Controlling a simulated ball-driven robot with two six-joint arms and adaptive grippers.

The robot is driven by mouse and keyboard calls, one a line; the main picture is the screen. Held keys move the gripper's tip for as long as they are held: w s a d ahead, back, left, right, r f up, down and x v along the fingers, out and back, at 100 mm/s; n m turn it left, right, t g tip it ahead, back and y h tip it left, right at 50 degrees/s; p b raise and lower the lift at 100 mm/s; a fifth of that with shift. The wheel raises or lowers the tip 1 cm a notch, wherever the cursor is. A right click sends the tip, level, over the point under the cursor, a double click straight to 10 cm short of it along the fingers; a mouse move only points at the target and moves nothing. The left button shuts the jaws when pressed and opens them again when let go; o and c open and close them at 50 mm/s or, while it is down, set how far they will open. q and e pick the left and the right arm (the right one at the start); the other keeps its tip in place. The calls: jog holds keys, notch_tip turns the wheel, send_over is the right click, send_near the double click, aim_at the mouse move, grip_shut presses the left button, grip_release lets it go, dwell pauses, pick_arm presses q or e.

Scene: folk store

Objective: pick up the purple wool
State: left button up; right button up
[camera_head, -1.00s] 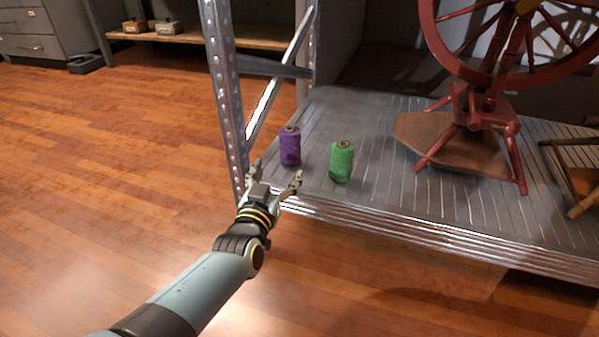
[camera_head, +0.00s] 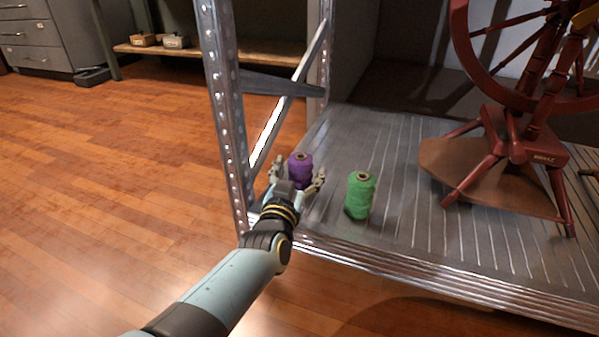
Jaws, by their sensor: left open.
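The purple wool (camera_head: 301,168) is an upright spool on the metal shelf (camera_head: 400,200), near the shelf's left end. My left gripper (camera_head: 298,170) is open, with one finger to the left of the purple wool and the other to its right. The gripper's palm hides the lower part of the spool, so I cannot tell whether a finger touches it. A green wool spool (camera_head: 360,196) stands upright just to the right of my gripper. My right gripper is not in view.
A metal shelf post (camera_head: 226,110) and a diagonal brace (camera_head: 285,108) stand close on the left of my gripper. A red spinning wheel (camera_head: 510,140) stands on the right of the shelf. Open wooden floor (camera_head: 120,200) lies to the left.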

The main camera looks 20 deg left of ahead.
pick_arm(q)
jog(key=shift+r, duration=0.1)
jog(key=shift+c, duration=0.4)
jog(key=c, duration=1)
